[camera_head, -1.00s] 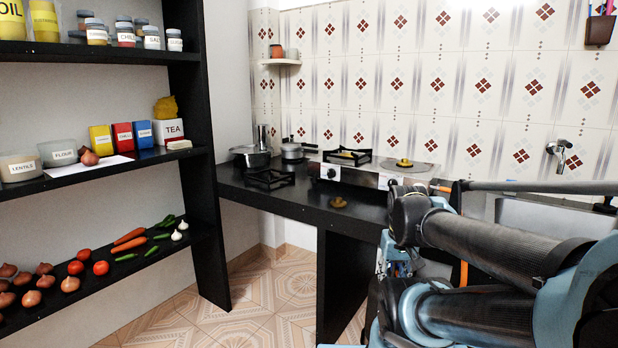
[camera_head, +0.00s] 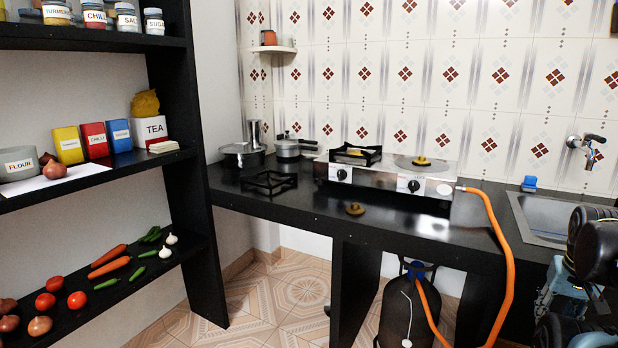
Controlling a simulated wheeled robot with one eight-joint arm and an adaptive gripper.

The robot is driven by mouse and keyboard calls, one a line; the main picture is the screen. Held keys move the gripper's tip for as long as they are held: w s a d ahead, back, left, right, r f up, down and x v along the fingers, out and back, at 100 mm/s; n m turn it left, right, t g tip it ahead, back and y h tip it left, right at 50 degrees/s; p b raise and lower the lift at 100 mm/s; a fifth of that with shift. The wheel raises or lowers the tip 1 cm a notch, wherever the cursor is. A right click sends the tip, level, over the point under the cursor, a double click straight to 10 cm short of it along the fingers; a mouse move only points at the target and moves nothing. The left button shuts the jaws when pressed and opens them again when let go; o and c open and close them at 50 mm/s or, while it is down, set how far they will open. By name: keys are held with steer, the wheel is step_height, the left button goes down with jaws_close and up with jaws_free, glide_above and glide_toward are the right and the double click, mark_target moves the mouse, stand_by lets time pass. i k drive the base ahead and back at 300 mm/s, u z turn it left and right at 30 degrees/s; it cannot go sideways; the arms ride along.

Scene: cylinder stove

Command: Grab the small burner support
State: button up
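A black burner support (camera_head: 268,183) lies flat on the black counter, left of the stove. A second black support (camera_head: 355,155) sits on the left burner of the two-burner stove (camera_head: 390,181). I cannot tell for sure which one is called the small one. The stove's right burner (camera_head: 421,161) shows a brass cap and no support. A small brass burner piece (camera_head: 355,209) lies on the counter in front of the stove. Only parts of my arm show at the right edge; my gripper is not in view, and both supports are apart from my arm.
Pots (camera_head: 287,147) stand behind the loose support. An orange hose (camera_head: 499,240) runs from the stove past the counter's front edge. A gas cylinder (camera_head: 406,307) stands below. A sink (camera_head: 545,215) is at right. Black shelves (camera_head: 182,170) with food stand at left.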

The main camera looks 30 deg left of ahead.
mark_target(245, 179)
steer(key=z, duration=0.1)
steer(key=k, duration=1.1)
steer(key=u, duration=0.95)
steer(key=i, duration=0.85)
